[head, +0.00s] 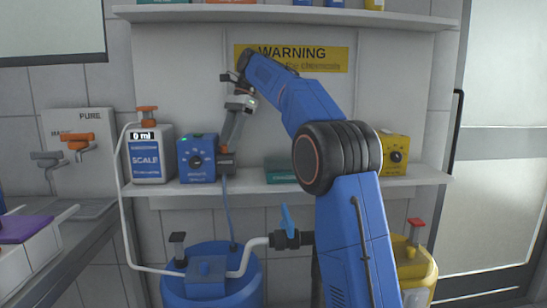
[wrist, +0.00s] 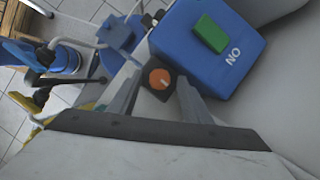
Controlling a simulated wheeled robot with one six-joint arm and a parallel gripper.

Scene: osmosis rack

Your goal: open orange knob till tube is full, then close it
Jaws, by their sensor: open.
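A round orange knob (wrist: 160,78) with a pale mark sits on a small dark block in the wrist view. My gripper (wrist: 158,74) is open, with one finger on either side of the knob; I cannot tell whether they touch it. In the head view my gripper (head: 227,150) points down beside the blue control box (head: 197,158), and the knob is not clear there. A white and blue container (head: 148,160) marked SCALE stands left of the box, reads 0 ml and has an orange tap handle (head: 147,109) on top. A white tube (head: 119,190) runs down from it.
The control box's green button (wrist: 211,34) is close to my gripper. A yellow box (head: 394,150) stands on the same shelf (head: 290,187). A blue barrel (head: 240,285) and a yellow container (head: 415,265) stand below.

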